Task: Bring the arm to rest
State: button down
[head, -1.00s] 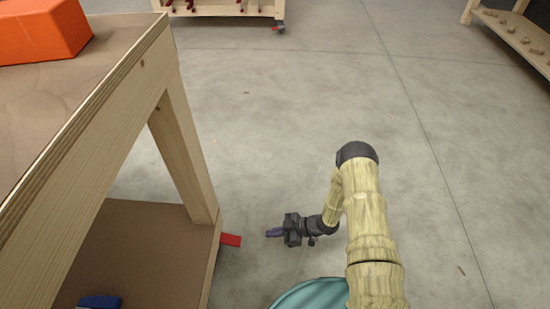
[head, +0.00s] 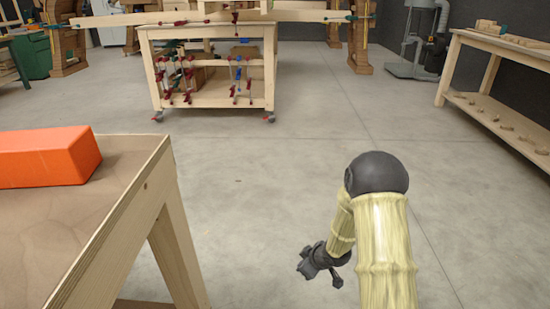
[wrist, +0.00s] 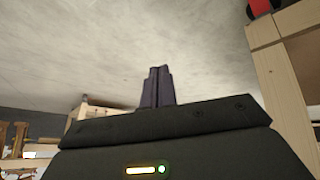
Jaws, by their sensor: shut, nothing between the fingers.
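My gripper (head: 306,263) hangs low over the concrete floor in the head view, with my arm folded down at the right of the nearby workbench. In the wrist view its two dark fingers (wrist: 157,87) are pressed together with nothing between them. The gripper is apart from the bench and touches nothing that I can see.
A wooden workbench (head: 110,240) with an orange block (head: 45,157) on top stands close at the left. A wheeled cart with clamps (head: 208,70) stands further ahead. A wooden shelf bench (head: 500,110) is at the right. The floor (head: 290,160) between is clear.

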jog(key=s+d+r+m+h+p, duration=0.2)
jog(key=s+d+r+m, duration=0.15)
jog(key=r, duration=0.75)
jog(key=s+d+r+m+g+h+p, duration=0.25)
jog(key=s+r+m+p, duration=0.35)
jog(key=s+r, duration=1.15)
notch_tip(320, 180, up, 36)
jog(key=m+p, duration=0.1)
jog(key=p, duration=3.5)
jog(key=shift+s+y, duration=0.2)
jog(key=shift+y, duration=0.15)
jog(key=shift+f, duration=0.1)
